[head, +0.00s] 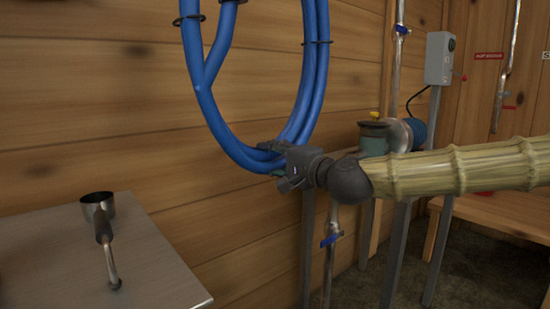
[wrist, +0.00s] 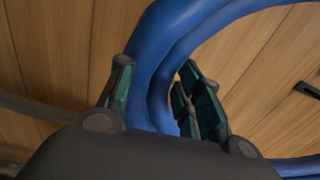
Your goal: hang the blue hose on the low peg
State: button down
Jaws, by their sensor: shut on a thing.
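The blue hose (head: 213,105) is a coiled loop with dark ties around it, in front of the plank wall in the head view. Its top runs out of the picture. My gripper (head: 273,153) is at the bottom of the loop, shut on the hose. In the wrist view the hose (wrist: 158,75) passes between the two fingers of my gripper (wrist: 155,95), and the loop curves away to the right. I cannot make out the low peg for certain. A small dark piece (wrist: 308,90) shows on the wall inside the loop in the wrist view.
A green pump-like unit (head: 373,138), pipes and grey posts (head: 397,255) stand right of the loop, behind my arm. A wooden bench (head: 500,215) is at the right.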

jog(key=p+x, duration=0.1)
jog(key=x, duration=1.2)
jog(key=shift+w+a, duration=0.25)
jog(key=shift+w, duration=0.05)
dwell(1.3)
jog(key=shift+r, duration=0.15)
jog(key=shift+f, duration=0.2)
dwell(0.5)
jog(key=f, duration=0.1)
jog(key=w+f, duration=0.1)
jog(key=shift+a+f+b, duration=0.25)
jog(key=shift+a+b, duration=0.05)
jog(key=shift+b, duration=0.1)
dwell(0.6)
jog(key=c, duration=0.9)
grip_release()
jog(key=shift+o, duration=1.3)
jog(key=shift+f, duration=0.2)
